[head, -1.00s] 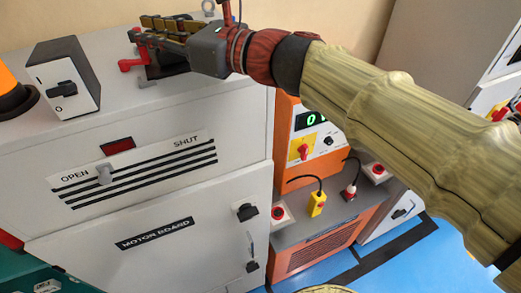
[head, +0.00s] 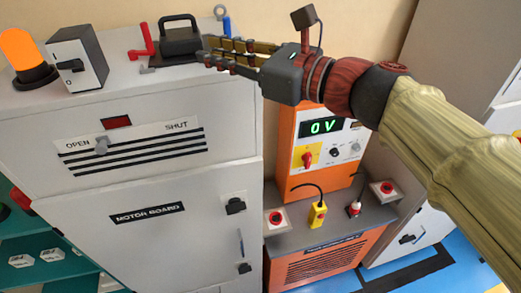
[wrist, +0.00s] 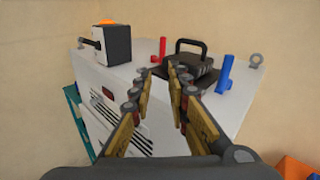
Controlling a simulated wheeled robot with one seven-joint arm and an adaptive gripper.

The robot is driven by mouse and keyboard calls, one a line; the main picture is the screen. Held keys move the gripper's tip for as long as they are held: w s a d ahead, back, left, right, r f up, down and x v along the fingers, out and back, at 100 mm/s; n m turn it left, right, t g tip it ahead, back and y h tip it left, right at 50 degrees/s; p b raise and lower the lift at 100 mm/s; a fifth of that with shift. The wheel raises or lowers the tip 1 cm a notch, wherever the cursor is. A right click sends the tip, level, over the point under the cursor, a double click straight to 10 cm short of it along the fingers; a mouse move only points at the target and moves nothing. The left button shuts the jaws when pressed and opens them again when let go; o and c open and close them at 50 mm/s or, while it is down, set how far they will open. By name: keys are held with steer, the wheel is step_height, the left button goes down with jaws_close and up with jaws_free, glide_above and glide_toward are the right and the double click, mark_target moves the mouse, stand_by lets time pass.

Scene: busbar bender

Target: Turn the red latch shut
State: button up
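The red latch (head: 143,44) is an L-shaped red piece on top of the grey cabinet, at the left of a black block with a handle (head: 180,38). Its tall part stands up and a short part extends sideways at its foot. In the wrist view the red latch (wrist: 159,50) stands beyond my fingertips, left of the black block. My gripper (head: 203,51) is above the right part of the cabinet top, to the right of the latch and apart from it. In the wrist view my gripper (wrist: 157,76) has its fingers spread with nothing between them.
A blue upright piece (wrist: 224,73) stands right of the black block. A switch box (head: 78,60) and orange beacon (head: 25,58) stand at the cabinet's left. The slider knob (head: 101,145) is by OPEN. An orange unit (head: 322,160) reading 0 V stands to the right.

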steer(key=s+d+f+n+g+h+b, duration=0.1)
steer(key=s+f+n+b, duration=0.1)
steer(key=f, duration=0.6)
steer(key=s+d+f+n+g+h+b, duration=0.1)
steer(key=s+d+f+n+h+b, duration=0.1)
steer(key=f, duration=0.5)
steer(key=shift+s+f+n+b, duration=0.35)
steer(key=shift+n+b, duration=0.35)
steer(key=shift+n, duration=0.6)
steer(key=shift+o, duration=0.3)
